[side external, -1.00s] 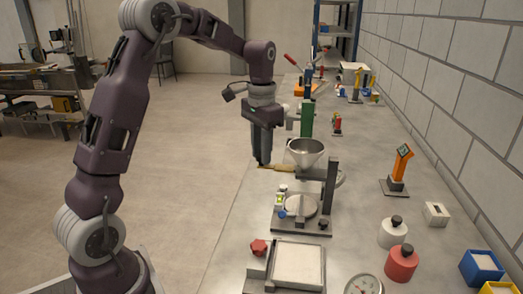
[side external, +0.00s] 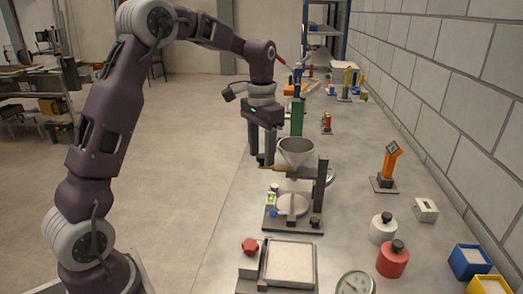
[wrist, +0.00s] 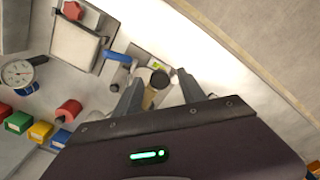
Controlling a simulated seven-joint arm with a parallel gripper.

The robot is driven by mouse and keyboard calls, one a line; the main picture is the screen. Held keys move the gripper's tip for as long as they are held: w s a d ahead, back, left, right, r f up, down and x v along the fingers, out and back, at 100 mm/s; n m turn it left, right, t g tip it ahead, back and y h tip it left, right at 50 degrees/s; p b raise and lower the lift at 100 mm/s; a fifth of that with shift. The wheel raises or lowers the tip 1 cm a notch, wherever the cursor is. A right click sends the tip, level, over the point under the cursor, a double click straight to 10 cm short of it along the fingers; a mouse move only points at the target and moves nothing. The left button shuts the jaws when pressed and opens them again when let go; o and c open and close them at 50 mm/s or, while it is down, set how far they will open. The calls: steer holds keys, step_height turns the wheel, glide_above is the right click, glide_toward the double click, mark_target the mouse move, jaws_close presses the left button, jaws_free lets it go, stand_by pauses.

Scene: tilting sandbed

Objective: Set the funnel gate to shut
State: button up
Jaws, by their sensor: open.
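The metal funnel (side external: 296,152) sits on a dark stand over a round pan (side external: 292,205) in the side external view. A tan gate handle (side external: 277,169) sticks out to the left below the funnel; it also shows in the wrist view (wrist: 149,99) with a dark round end. My gripper (side external: 262,160) points down, close to the handle's outer end. In the wrist view my gripper (wrist: 156,80) is open, with one finger on each side of the handle and gaps between. The funnel is not visible in the wrist view. I cannot tell the gate's position.
A sand tray (side external: 290,266) with a red knob (side external: 250,245) lies in front of the stand. The floor is clear left of the bench.

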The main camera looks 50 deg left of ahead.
step_height(320, 180, up, 7)
steer(key=shift+r, duration=0.1)
steer(key=shift+c, duration=0.7)
steer(key=s+a+n+h, duration=0.1)
steer(key=a+n, duration=0.1)
steer(key=n, duration=0.2)
steer(key=a+n+h, duration=0.2)
steer(key=a+n, duration=0.1)
steer(key=n, duration=0.1)
steer(key=s+a+f+n+h, duration=0.1)
steer(key=a+n, duration=0.2)
steer(key=n, duration=0.1)
steer(key=shift+s+f+h, duration=0.1)
steer(key=shift+s+h, duration=0.25)
steer(key=shift+h, duration=0.05)
jaws_close()
steer(key=s+a+r+n+t+h, duration=0.25)
steer(key=a+n, duration=0.35)
steer(key=n, duration=0.3)
glide_toward(262, 155)
step_height(262, 155, down, 6)
steer(key=d, duration=0.2)
steer(key=shift+w+f+n+h, duration=0.15)
steer(key=shift+w+n+h, duration=0.05)
steer(key=shift+n+h, duration=0.15)
